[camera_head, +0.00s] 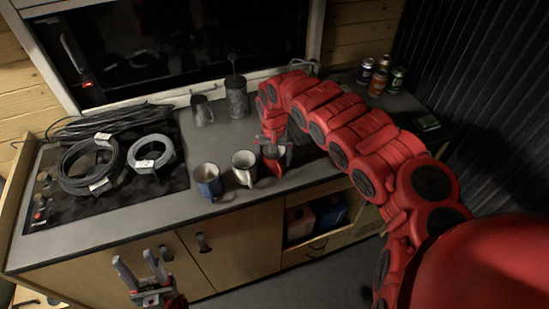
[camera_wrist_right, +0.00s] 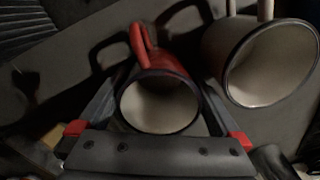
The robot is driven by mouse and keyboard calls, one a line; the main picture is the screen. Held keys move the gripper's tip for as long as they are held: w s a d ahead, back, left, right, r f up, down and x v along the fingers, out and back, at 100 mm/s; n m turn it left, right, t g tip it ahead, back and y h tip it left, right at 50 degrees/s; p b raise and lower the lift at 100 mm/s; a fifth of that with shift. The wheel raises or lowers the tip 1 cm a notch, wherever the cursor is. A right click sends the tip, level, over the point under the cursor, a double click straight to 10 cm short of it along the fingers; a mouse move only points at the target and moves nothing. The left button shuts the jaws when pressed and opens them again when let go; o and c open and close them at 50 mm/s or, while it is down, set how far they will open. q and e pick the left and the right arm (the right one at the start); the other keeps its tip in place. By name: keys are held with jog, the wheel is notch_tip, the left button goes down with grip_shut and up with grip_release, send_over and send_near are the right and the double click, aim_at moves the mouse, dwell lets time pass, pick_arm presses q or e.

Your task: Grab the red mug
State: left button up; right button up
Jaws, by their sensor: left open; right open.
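The red mug (camera_wrist_right: 146,50) stands on the grey counter in the right wrist view, with a pale inside, a dark rim and its handle pointing up in the picture. In the head view, the red mug (camera_head: 275,169) is partly hidden by my right gripper (camera_head: 273,149). My right gripper also shows in the wrist view (camera_wrist_right: 158,100); it is open, with one finger on each side of the mug. Whether the fingers touch it I cannot tell. My left gripper (camera_head: 137,259) is open and empty in front of the cabinets, away from the mug.
A white mug (camera_head: 244,168) stands close beside the red mug, with a blue mug (camera_head: 206,181) further left. Behind are a grey pitcher (camera_head: 202,111) and a dark canister (camera_head: 237,98). Coiled cables (camera_head: 91,165) cover the left end. Several cans (camera_head: 378,80) stand back right.

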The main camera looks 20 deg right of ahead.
jog(key=shift+f, duration=0.3)
jog(key=c, duration=1.2)
jog(key=shift+c, duration=0.2)
jog(key=shift+w+r, duration=0.1)
jog(key=shift+r, duration=0.05)
